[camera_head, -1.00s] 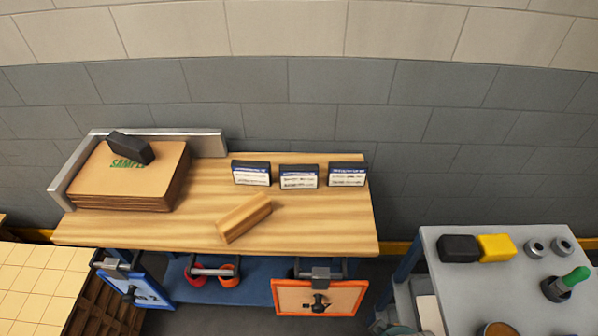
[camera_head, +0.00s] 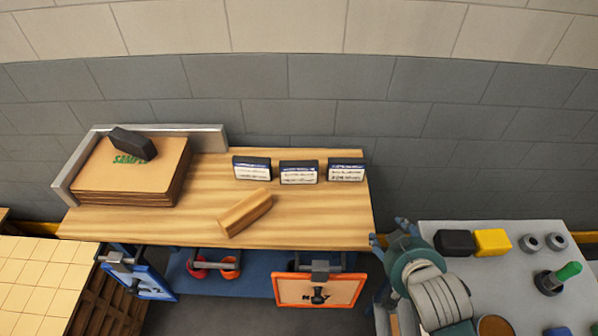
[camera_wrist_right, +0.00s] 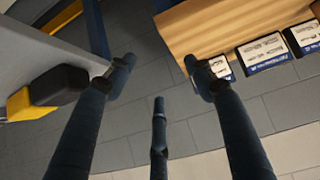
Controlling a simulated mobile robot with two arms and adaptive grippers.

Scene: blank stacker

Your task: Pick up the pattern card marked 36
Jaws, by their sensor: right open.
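Three small cards with white faces and dark blue tops stand in a row at the back right of the wooden bench: a left card (camera_head: 252,169), a middle card (camera_head: 299,173) and a right card (camera_head: 346,170). Their print is too small to read, so I cannot tell which is marked 36. My right gripper (camera_head: 391,232) is open and empty, off the bench's right edge and apart from the cards. In the right wrist view its spread fingers (camera_wrist_right: 158,65) have floor and wall behind them; one finger partly covers the nearest card (camera_wrist_right: 222,66). My left gripper is out of view.
A wooden block (camera_head: 244,213) lies before the cards. A brown stack (camera_head: 120,180) with a black block (camera_head: 132,143) on top sits at the bench's left. A grey table (camera_head: 500,280) with a black-and-yellow object (camera_head: 492,242) stands at right, across a gap.

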